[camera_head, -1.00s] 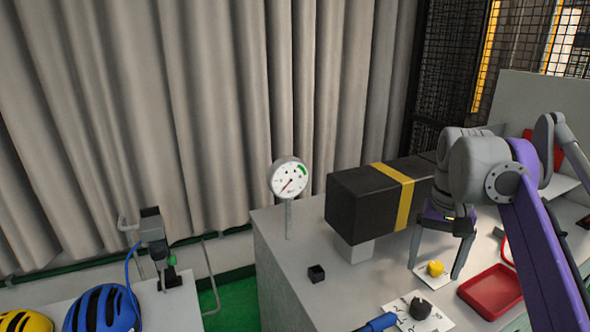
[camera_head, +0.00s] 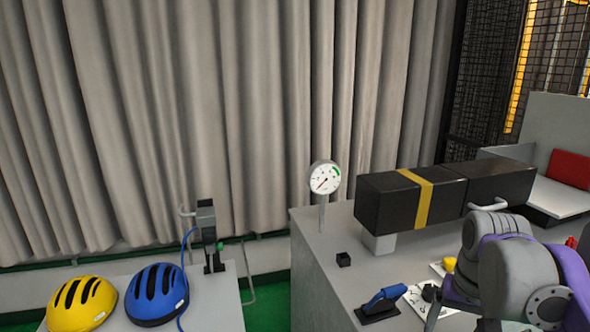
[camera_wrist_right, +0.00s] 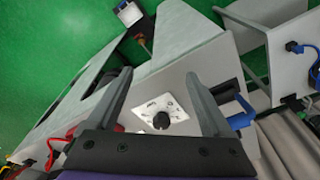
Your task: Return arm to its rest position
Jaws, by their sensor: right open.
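My right arm (camera_head: 520,265) is at the lower right of the head view, folded low in front of the grey bench; its fingertips are mostly out of sight there. In the right wrist view my right gripper (camera_wrist_right: 160,92) is open, with two grey fingers apart and nothing between them. Beyond the fingers a black knob (camera_wrist_right: 161,120) sits on a white marked plate. My left gripper is not in view.
On the bench stand a dial gauge (camera_head: 324,178), a black beam with a yellow band (camera_head: 415,200), a small black cube (camera_head: 343,259) and a blue-handled tool (camera_head: 381,301). Yellow (camera_head: 82,303) and blue (camera_head: 156,294) helmets lie on a side table at left.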

